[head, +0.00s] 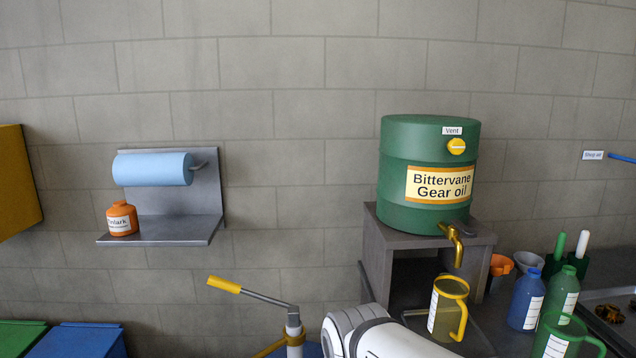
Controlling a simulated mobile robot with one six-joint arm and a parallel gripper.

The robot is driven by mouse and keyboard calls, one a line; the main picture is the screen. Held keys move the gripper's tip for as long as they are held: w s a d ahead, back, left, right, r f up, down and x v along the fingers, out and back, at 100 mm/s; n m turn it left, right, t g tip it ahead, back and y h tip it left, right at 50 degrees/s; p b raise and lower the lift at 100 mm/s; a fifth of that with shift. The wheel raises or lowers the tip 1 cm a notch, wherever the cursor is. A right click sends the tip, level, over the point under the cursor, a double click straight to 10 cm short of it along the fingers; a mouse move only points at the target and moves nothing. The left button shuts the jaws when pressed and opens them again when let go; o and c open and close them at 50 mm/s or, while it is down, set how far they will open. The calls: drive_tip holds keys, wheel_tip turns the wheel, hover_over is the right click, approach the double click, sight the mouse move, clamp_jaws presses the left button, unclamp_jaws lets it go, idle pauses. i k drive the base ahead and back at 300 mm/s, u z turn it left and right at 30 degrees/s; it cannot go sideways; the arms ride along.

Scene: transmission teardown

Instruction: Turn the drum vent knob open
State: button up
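A green drum (409,207) labelled "Bittervane Gear oil" stands on a grey box stand. Its yellow round vent knob (456,146) sits high on the front, just below a white "Vent" label (452,130). A pale line crosses the knob's face, nearly level; I cannot tell whether the vent is open. A brass tap (455,243) comes out low on the drum's front. My gripper is not in view; only white links of my arm show at the bottom middle, below the drum and apart from it.
A yellow-handled jug (447,310) stands below the tap. Blue and green bottles (526,300), funnels and a green jug crowd the right. A wall shelf (165,231) holds a blue roll and orange bottle. A yellow-handled lever (225,285) rises at lower middle.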

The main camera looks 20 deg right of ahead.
sight(456, 146)
drive_tip(key=k, duration=0.95)
drive_tip(key=z, duration=0.75)
drive_tip(key=i, duration=1)
drive_tip(key=z, duration=0.05)
